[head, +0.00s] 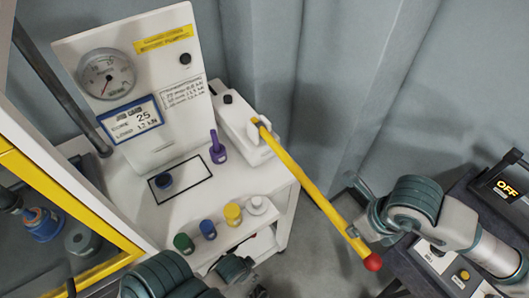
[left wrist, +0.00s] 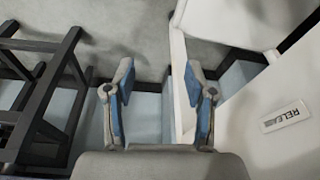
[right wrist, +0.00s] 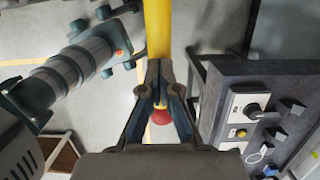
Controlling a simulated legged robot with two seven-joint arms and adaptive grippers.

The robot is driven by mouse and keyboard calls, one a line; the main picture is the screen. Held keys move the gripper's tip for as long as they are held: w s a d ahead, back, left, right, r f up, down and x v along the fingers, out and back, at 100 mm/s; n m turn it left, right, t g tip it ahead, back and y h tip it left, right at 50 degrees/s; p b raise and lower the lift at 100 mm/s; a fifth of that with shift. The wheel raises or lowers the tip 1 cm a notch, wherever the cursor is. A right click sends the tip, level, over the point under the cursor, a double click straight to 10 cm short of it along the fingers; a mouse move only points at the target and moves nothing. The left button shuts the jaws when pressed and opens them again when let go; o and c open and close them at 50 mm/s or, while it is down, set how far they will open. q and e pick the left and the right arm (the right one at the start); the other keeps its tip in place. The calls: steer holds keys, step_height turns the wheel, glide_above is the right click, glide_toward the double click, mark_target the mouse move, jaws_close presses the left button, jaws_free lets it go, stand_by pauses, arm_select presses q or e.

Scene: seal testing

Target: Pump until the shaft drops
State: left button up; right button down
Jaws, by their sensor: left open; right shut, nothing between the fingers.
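The yellow pump lever (head: 305,182) slants down to the right from the white pump (head: 243,133) and ends in a red knob (head: 373,262). My right gripper (head: 362,212) is at the lever's lower part, just above the knob. In the right wrist view the fingers (right wrist: 160,70) are shut in front of the lever (right wrist: 157,30), with the red knob (right wrist: 161,116) beyond them; whether they touch it is unclear. My left gripper (head: 238,270) is low beside the white bench; its fingers (left wrist: 158,95) are open and empty. A grey rod (head: 62,90) slants at the left; I cannot tell if it is the shaft.
Several coloured-capped parts, including a yellow one (head: 233,214), stand along the bench (head: 180,208). A yellow-edged frame (head: 60,200) is at left. A dark control box (head: 440,265) stands at right.

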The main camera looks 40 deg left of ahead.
steer(key=shift+f, duration=0.65)
steer(key=shift+r, duration=0.1)
steer(key=shift+b+x, duration=0.7)
steer(key=shift+x, duration=0.15)
steer(key=shift+d+f+b, duration=0.2)
steer(key=shift+f+b, duration=0.15)
steer(key=shift+f, duration=0.2)
arm_select(q)
steer(key=shift+s+f, duration=0.2)
steer(key=shift+f, duration=0.45)
arm_select(e)
steer(key=shift+r, duration=0.1)
steer(key=shift+s, duration=0.1)
